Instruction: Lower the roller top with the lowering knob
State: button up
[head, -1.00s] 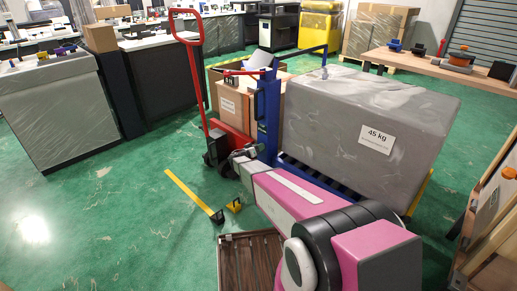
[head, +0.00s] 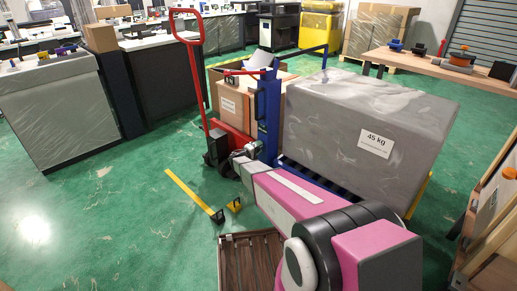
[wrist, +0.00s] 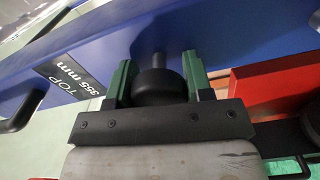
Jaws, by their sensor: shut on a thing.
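My gripper (wrist: 158,88) is shut on a round black knob (wrist: 158,86), with a green-padded finger on each side of it. The knob's shaft runs to a blue panel (wrist: 225,42) marked "TOP 355 mm". In the head view my gripper (head: 243,157) is at the low front end of the blue frame (head: 268,108), and the knob is too small to make out.
A red pallet jack (head: 192,75) with a carton (head: 235,103) stands close left of the blue frame. A slatted brown crate (head: 250,262) lies below my arm. Yellow floor tape (head: 190,192) and open green floor are to the left. A wooden bench (head: 450,68) stands behind right.

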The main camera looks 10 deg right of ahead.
jog(key=shift+n, duration=0.8)
jog(key=shift+f, duration=0.1)
jog(key=o, duration=0.9)
jog(key=v, duration=1.1)
